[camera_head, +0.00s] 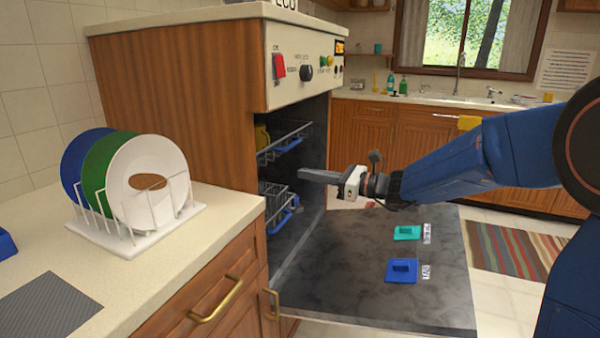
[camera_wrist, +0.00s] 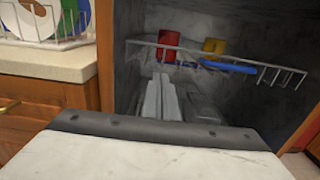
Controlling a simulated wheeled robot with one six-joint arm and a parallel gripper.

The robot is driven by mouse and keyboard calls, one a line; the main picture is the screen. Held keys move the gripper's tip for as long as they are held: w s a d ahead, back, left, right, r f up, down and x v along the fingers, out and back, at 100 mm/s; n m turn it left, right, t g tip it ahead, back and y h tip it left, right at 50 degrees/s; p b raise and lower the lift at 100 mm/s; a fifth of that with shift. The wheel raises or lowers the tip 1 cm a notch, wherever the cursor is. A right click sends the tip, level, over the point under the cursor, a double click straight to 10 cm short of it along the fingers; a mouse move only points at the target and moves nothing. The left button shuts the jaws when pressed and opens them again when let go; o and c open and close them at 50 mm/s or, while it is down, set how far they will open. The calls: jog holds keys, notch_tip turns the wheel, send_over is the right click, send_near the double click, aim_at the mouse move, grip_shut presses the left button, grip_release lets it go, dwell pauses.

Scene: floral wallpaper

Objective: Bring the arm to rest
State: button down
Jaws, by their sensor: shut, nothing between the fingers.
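My gripper (camera_head: 304,174) is shut and empty. It extends to the left in front of the open dishwasher (camera_head: 180,95), above its lowered door (camera_head: 345,275). My blue arm reaches in from the right. In the wrist view the closed fingers (camera_wrist: 162,95) point into the dark dishwasher interior, below the upper rack (camera_wrist: 265,72). A red cup (camera_wrist: 168,45), a yellow cup (camera_wrist: 213,46) and a blue item (camera_wrist: 230,67) are in that rack. The gripper appears apart from the racks.
The lower rack (camera_head: 272,192) stands inside the dishwasher. A teal piece (camera_head: 407,233) and a blue piece (camera_head: 401,271) lie on the open door. A plate rack (camera_head: 135,235) with blue, green and white plates stands on the left counter. A striped rug (camera_head: 515,249) lies on the right.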

jog(key=s+d+f+n+g+h, duration=0.1)
jog(key=s+d+f+n+h, duration=0.2)
jog(key=s, duration=0.5)
jog(key=s+d+f+n+g+h, duration=0.2)
jog(key=s+d+n, duration=0.25)
jog(key=s, duration=0.25)
jog(key=s+d+f+n+g+h, duration=0.1)
jog(key=s+d+f+n+h, duration=0.15)
jog(key=s+n, duration=0.4)
jog(key=s+d+f+n+t+h, duration=0.1)
jog(key=s+d+f+n+h, duration=0.2)
jog(key=s+d, duration=0.5)
jog(key=s+d+f+n+t+h, duration=0.1)
jog(key=s+d+f+n+h, duration=0.3)
jog(key=s+d, duration=0.4)
jog(key=d+n+h, duration=0.1)
jog(key=d+h, duration=0.1)
jog(key=d, duration=0.4)
jog(key=shift+s+f+t, duration=0.15)
jog(key=shift+f+t, duration=0.05)
jog(key=shift+t, duration=0.1)
jog(key=shift+h, duration=0.25)
